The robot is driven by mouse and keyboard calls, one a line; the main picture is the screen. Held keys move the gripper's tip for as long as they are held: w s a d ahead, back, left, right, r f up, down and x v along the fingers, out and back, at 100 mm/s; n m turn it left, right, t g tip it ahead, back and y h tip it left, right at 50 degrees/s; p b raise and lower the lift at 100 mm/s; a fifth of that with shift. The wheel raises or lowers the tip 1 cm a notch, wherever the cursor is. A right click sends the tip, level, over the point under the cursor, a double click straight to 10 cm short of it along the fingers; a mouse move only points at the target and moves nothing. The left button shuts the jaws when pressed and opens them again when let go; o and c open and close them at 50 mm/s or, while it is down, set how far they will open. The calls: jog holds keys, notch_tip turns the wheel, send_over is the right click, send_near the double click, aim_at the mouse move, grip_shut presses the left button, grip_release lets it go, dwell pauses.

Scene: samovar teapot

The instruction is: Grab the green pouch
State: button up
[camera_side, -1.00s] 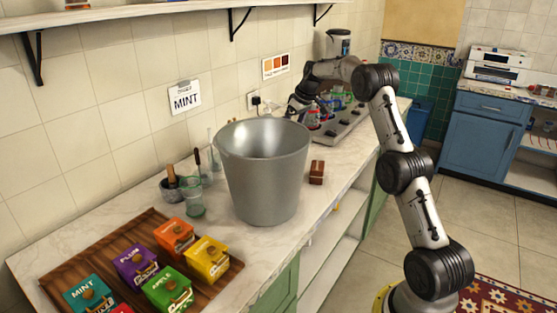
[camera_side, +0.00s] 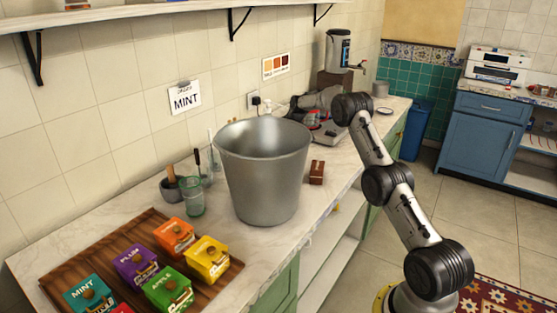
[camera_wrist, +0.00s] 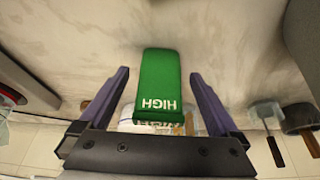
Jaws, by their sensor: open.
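A bright green pouch-like block (camera_wrist: 158,78) with white "HIGH" lettering, upside down in the picture, lies on the pale counter in the wrist view. My gripper (camera_wrist: 158,72) is open, with one purple finger on each side of it and visible gaps between. In the side view my gripper is hidden behind the large metal bucket (camera_side: 262,175), and so is this block. A different green packet (camera_side: 169,290) labelled "APPLE" sits on the wooden tray at the lower left, far from my gripper.
The wooden tray (camera_side: 65,260) holds several coloured packets. A green glass (camera_side: 194,196) and mortar (camera_side: 174,187) stand left of the bucket. A small brown box (camera_side: 317,172) is to its right. The samovar (camera_side: 338,52) stands farther back, near a grey burner plate (camera_side: 328,138).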

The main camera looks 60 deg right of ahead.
jog(key=shift+w+f, duration=0.3)
jog(key=shift+f, duration=0.35)
jog(key=shift+c, duration=0.3)
jog(key=c, duration=1.4)
